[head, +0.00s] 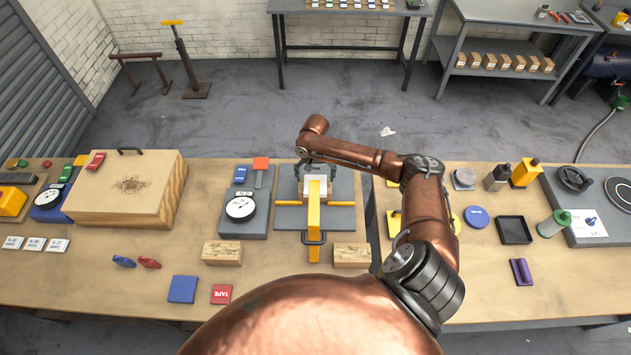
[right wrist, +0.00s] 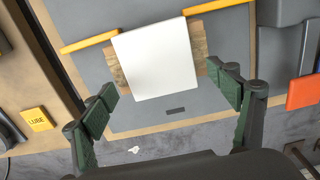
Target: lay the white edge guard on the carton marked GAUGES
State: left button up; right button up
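A flat white piece, apparently the edge guard (right wrist: 157,58), lies over a brown, wood-like block (right wrist: 117,72) on the grey plate of the yellow-barred fixture (head: 314,216). My right gripper (right wrist: 167,103) is open, with dark green finger pads apart on either side of the white piece. Nothing is between its fingers at their tips. I cannot make out a carton marked GAUGES. My left gripper is not in view.
A dial gauge on a grey base (head: 240,208) and an orange-red tab (head: 261,163) stand left of the fixture. Two wooden blocks (head: 222,252) lie in front. A large wooden box (head: 125,187) is at left. Several small cartons (head: 505,62) sit on the back shelf.

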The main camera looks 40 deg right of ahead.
notch_tip(320, 180, up, 10)
dwell(0.3)
